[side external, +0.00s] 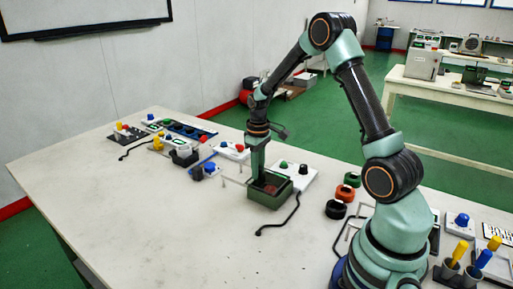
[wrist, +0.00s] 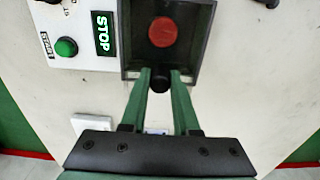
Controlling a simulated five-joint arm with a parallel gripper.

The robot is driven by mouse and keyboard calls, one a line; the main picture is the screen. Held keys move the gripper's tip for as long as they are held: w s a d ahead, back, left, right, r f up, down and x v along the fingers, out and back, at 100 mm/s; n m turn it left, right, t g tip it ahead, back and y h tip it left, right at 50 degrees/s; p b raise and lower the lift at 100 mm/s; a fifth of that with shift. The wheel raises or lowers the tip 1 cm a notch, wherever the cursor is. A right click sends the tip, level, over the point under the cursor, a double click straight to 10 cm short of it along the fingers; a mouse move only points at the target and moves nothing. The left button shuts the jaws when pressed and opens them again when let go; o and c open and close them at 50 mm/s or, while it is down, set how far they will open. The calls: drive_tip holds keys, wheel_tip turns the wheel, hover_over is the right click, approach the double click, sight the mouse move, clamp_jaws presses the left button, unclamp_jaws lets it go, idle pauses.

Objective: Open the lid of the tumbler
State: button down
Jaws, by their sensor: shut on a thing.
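The tumbler is a small dark green box (side external: 264,197) on the table, with a red round piece visible inside it. In the wrist view its dark frame (wrist: 127,45) surrounds a red disc (wrist: 162,32). A round black knob (wrist: 160,82) is at the near edge of the frame. My gripper (side external: 260,176) reaches down to the box from above. In the wrist view my two green fingers (wrist: 160,74) converge on the knob and are shut on it. The lid itself is hard to make out, and the fingers hide part of the near edge.
A white control panel (side external: 298,177) with a green button and a STOP sign (wrist: 103,33) stands close beside the box. Black and red rings (side external: 336,209) lie to its right. Several panels line the table's back left; its front left (side external: 130,200) is clear.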

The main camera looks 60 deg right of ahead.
drive_tip(key=w, duration=0.8)
drive_tip(key=shift+w, duration=0.4)
drive_tip(key=c, duration=0.7)
unclamp_jaws()
drive_tip(key=shift+o, duration=0.2)
wheel_tip(320, 180, up, 12)
drive_tip(key=shift+r, duration=0.15)
